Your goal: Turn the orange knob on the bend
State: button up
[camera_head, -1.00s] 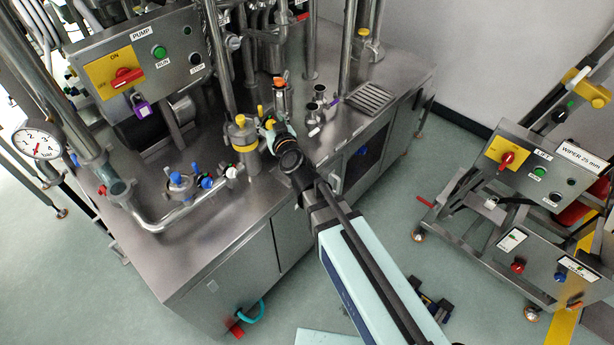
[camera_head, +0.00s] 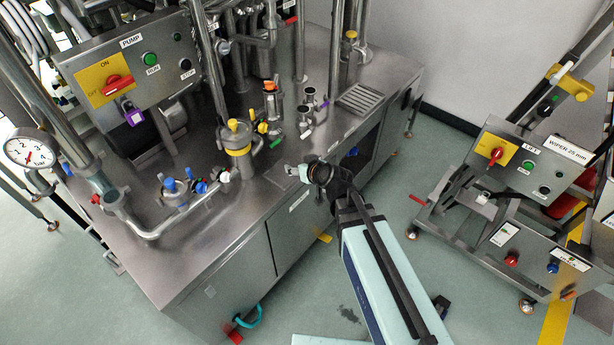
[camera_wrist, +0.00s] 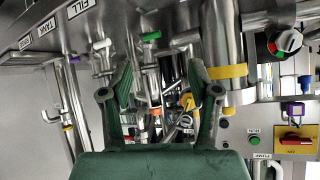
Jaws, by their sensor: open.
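An orange knob (camera_head: 270,86) tops a small upright steel fitting at the back of the steel bench in the head view. An orange part (camera_wrist: 155,112) also shows between my fingers in the wrist view; I cannot tell if it is the same knob. A yellow knob (camera_head: 262,127) sits in front of the fitting, with green parts beside it. My gripper (camera_head: 296,171) is open and empty near the bench's front edge, apart from the fittings. In the wrist view its two green fingers (camera_wrist: 160,82) are spread, with pipework beyond them.
A yellow-banded steel vessel (camera_head: 238,152) stands left of the knobs. Blue-knobbed valves (camera_head: 172,186) sit on a pipe farther left. Small open steel pipe ends (camera_head: 308,105) stand at the right, before a drain grate (camera_head: 360,99).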

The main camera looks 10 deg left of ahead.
jog(key=shift+m+g+h, duration=0.3)
jog(key=shift+g+h, duration=0.1)
jog(key=shift+g, duration=0.1)
jog(key=shift+s+d+f, duration=0.3)
jog(key=shift+d+f, duration=0.4)
jog(key=shift+s+d+f, duration=0.3)
jog(key=shift+d+f, duration=0.4)
jog(key=s+d+f+m+g+h+b, duration=0.1)
jog(key=s+d+f+m+g+h, duration=0.1)
jog(key=s+d+f+g, duration=0.55)
jog(key=s+d+f+m+h+b, duration=0.15)
jog(key=s+d+f, duration=0.35)
jog(key=s+f, duration=0.7)
jog(key=s+d+f+g+h+b, duration=0.1)
jog(key=s+d+f+g, duration=0.1)
jog(key=s+d+f, duration=0.2)
jog(key=s+d+f+m+g+b, duration=0.1)
jog(key=s+d+f, duration=0.3)
jog(key=s, duration=0.7)
jog(key=s+d+f+m+g+h+b, duration=0.1)
jog(key=s+d+f+g, duration=0.3)
jog(key=s+f, duration=0.4)
jog(key=shift+s+h+b, duration=0.25)
jog(key=shift+h+b, duration=0.1)
jog(key=shift+b, duration=0.25)
